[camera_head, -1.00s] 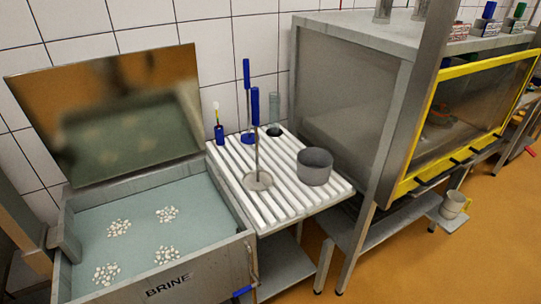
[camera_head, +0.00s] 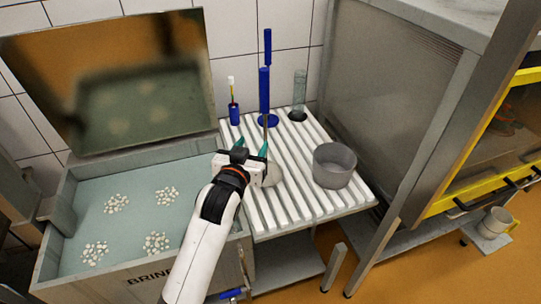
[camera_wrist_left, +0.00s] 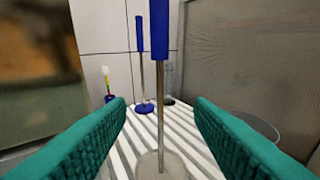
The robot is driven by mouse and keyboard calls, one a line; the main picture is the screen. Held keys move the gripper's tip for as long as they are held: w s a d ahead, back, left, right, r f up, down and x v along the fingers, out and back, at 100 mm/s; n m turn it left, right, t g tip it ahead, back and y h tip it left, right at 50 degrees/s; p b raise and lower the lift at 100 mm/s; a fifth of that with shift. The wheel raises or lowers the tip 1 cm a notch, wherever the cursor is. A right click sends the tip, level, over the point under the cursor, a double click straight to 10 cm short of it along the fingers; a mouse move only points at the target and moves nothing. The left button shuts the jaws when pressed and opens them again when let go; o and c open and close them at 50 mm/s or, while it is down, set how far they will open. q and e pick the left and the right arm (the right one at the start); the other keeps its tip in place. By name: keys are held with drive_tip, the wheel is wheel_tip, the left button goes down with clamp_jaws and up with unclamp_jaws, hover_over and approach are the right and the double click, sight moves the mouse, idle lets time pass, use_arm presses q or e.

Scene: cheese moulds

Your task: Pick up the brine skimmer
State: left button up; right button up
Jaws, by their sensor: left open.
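The brine skimmer stands upright on the white slatted rack, with a blue handle (camera_head: 264,90), a thin metal shaft and a round pale disc (camera_head: 275,178) at its foot. My left gripper (camera_head: 245,151) is open and empty, low beside the skimmer's shaft in the head view, and partly covers the disc. In the left wrist view, the shaft (camera_wrist_left: 160,105) shows centred between the open green fingers (camera_wrist_left: 160,104). I cannot tell whether it is between the tips or just beyond them. My right gripper is not in view.
A second blue-handled tool (camera_head: 267,45) stands behind on a blue base.

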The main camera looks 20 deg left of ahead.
sight(263, 109)
use_arm(q)
drive_tip(key=shift+t, duration=0.7)
drive_tip(key=w+r, duration=0.1)
drive_tip(key=w, duration=0.1)
drive_tip(key=w+r+p, duration=0.1)
drive_tip(key=w, duration=0.2)
drive_tip(key=w+r, duration=0.2)
drive_tip(key=w, duration=0.1)
drive_tip(key=shift+w+d+r+p, duration=0.1)
drive_tip(key=shift+w+d+p, duration=0.15)
drive_tip(key=shift+p, duration=0.15)
drive_tip(key=shift+w, duration=0.25)
drive_tip(key=w, duration=0.1)
drive_tip(key=w+p, duration=0.1)
drive_tip(key=w, duration=0.2)
drive_tip(key=shift+a+p, duration=0.3)
drive_tip(key=shift+p, duration=0.1)
drive_tip(key=shift+w, duration=0.55)
drive_tip(key=shift+s, duration=0.1)
clamp_jaws()
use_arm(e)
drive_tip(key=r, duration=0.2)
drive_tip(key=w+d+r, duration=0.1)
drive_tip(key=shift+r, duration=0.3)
